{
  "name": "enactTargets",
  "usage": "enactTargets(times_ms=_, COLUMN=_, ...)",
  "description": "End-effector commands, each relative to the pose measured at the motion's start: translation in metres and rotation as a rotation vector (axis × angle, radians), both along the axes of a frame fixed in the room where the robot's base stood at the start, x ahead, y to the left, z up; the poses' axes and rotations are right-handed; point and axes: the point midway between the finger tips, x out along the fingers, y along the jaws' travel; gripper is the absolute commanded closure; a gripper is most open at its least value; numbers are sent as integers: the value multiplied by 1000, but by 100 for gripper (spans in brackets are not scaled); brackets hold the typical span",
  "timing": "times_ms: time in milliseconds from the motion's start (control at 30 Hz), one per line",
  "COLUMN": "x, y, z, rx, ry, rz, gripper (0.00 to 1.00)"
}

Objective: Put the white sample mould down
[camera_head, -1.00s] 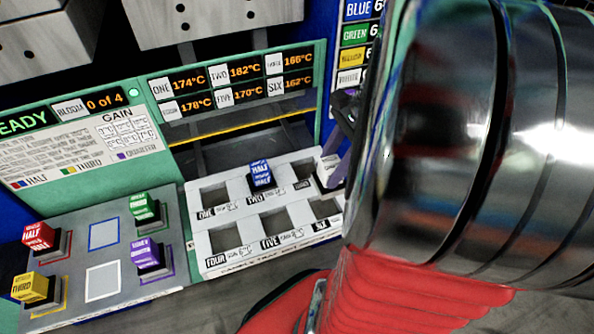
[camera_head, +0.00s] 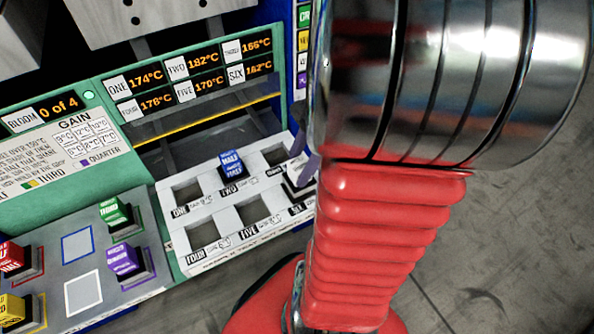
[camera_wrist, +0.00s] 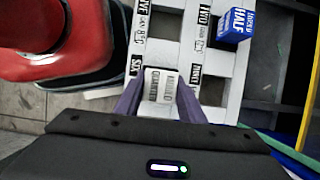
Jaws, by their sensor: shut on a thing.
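The white sample mould (camera_wrist: 160,84) is held between the purple fingers of my gripper (camera_wrist: 158,100). In the wrist view its labelled top faces the camera. In the head view the mould (camera_head: 298,182) is at the right end of the white sample tray (camera_head: 215,212), over the slot marked SIX. I cannot tell whether it touches the tray or is inside the slot. One finger of my gripper (camera_head: 308,168) shows there; my arm hides the rest. The tray (camera_wrist: 213,62) also shows in the wrist view, with the SIX and THREE labels on either side of the mould.
A blue mould (camera_head: 231,165) stands in slot TWO; the other visible slots look empty. On the grey panel at left are green (camera_head: 115,212), purple (camera_head: 125,262), red (camera_head: 10,258) and yellow (camera_head: 12,308) moulds, plus blue-outlined (camera_head: 77,244) and white-outlined (camera_head: 83,293) empty squares.

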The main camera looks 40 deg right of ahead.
Motion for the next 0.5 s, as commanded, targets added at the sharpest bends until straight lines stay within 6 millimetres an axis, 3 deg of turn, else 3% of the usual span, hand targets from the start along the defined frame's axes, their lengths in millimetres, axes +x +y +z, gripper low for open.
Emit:
enactTargets(times_ms=167, x=0, y=0, z=-4, rx=0, ry=0, rz=0, gripper=100)
enactTargets(times_ms=500, x=0, y=0, z=-36, rx=0, ry=1, rz=1, gripper=100)
